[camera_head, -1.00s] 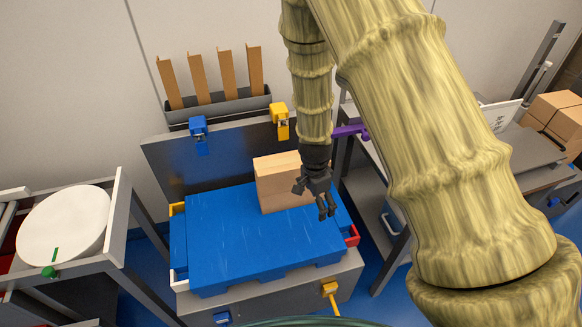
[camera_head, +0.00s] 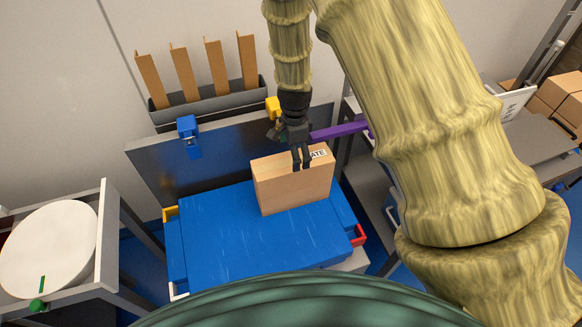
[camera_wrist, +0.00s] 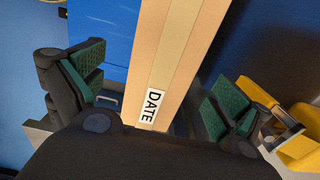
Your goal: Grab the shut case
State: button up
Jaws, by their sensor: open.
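The shut case appears to be a closed cardboard box (camera_head: 285,190) with a tape strip along its top and a white "DATE" label. It stands upright on a blue tub (camera_head: 225,235). In the wrist view the box (camera_wrist: 175,65) runs between my two green-padded fingers, with a gap on both sides. My gripper (camera_head: 301,165) is open and points down at the label end of the box top. Part of the label is hidden behind the fingers in the head view.
A grey raised panel with blue (camera_head: 188,135) and yellow (camera_head: 273,108) latches stands behind the tub. A purple bar (camera_head: 338,131) lies close to the right of my gripper. A rack with brown slats (camera_head: 216,70) is at the back. A white round drum (camera_head: 50,248) is at left.

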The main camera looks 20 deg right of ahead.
notch_tip(320, 180, down, 3)
jog(key=shift+w+d+f, duration=0.1)
jog(key=shift+w, duration=0.05)
jog(key=shift+f+p, duration=0.3)
jog(key=shift+f, duration=0.1)
jog(key=shift+w+f+p, duration=0.15)
jog(key=shift+f+p, duration=0.5)
jog(key=shift+f, duration=0.6)
jog(key=shift+f+p, duration=0.3)
jog(key=shift+f, duration=1.05)
jog(key=c, duration=1.9)
jog(key=shift+r, duration=0.1)
jog(key=shift+c, duration=0.6)
jog(key=shift+r, duration=0.1)
